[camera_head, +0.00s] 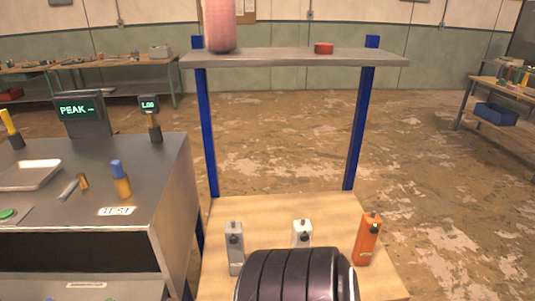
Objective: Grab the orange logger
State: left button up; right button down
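The orange logger (367,240) stands upright, leaning slightly in the picture, at the right side of the light wooden lower shelf (280,207). It is a slim orange block with a dark knob on its top and a dark round mark on its front. A grey logger-like device (234,248) stands at the left of the same shelf, and a white one (302,233) stands between them, partly hidden at its base.
A dark ribbed rounded form (293,276) covers the shelf's front middle. Blue posts (358,128) carry an upper shelf (285,58) with a pink cylinder (219,25) and red disc (323,48). A metal test bench (150,165) stands left. The wooden shelf's back is clear.

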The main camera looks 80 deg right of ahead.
aim_at(366, 242)
jog(key=z, duration=3.3)
jog(key=k+l, duration=0.1)
jog(key=l, duration=0.45)
jog(key=k+l+z, duration=0.1)
jog(key=l, duration=0.45)
